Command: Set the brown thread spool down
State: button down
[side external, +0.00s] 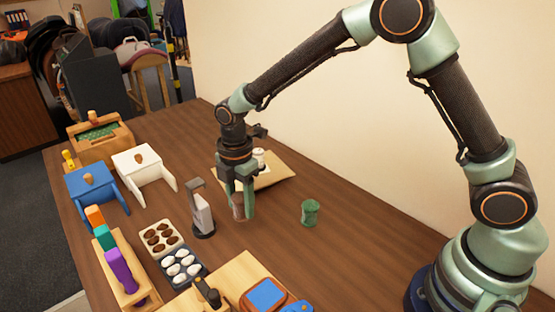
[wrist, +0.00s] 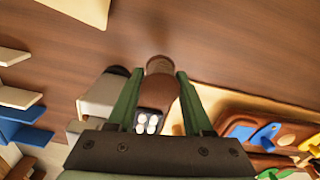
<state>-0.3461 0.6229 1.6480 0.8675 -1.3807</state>
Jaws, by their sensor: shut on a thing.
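The brown thread spool (side external: 237,212) is held upright between the fingers of my gripper (side external: 242,208), which points straight down over the table. The fingers hide part of it in the side view. In the wrist view, the spool (wrist: 159,66) shows between the two green fingertips of my gripper (wrist: 155,82). The spool's lower end is close to the table; I cannot tell whether it touches. A green spool (side external: 310,213) stands upright on the table to the right, apart from my gripper.
A grey-and-white upright device (side external: 202,212) stands close left of my gripper. Behind is a tan board (side external: 278,177) with a white spool (side external: 259,156). Trays of brown (side external: 161,237) and white pieces (side external: 181,266) lie front left. Bare wooden table (side external: 345,245) lies right of the green spool.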

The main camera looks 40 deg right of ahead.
jog(key=shift+f, duration=2.8)
jog(key=shift+f, duration=0.15)
jog(key=shift+c, duration=1.5)
grip_release()
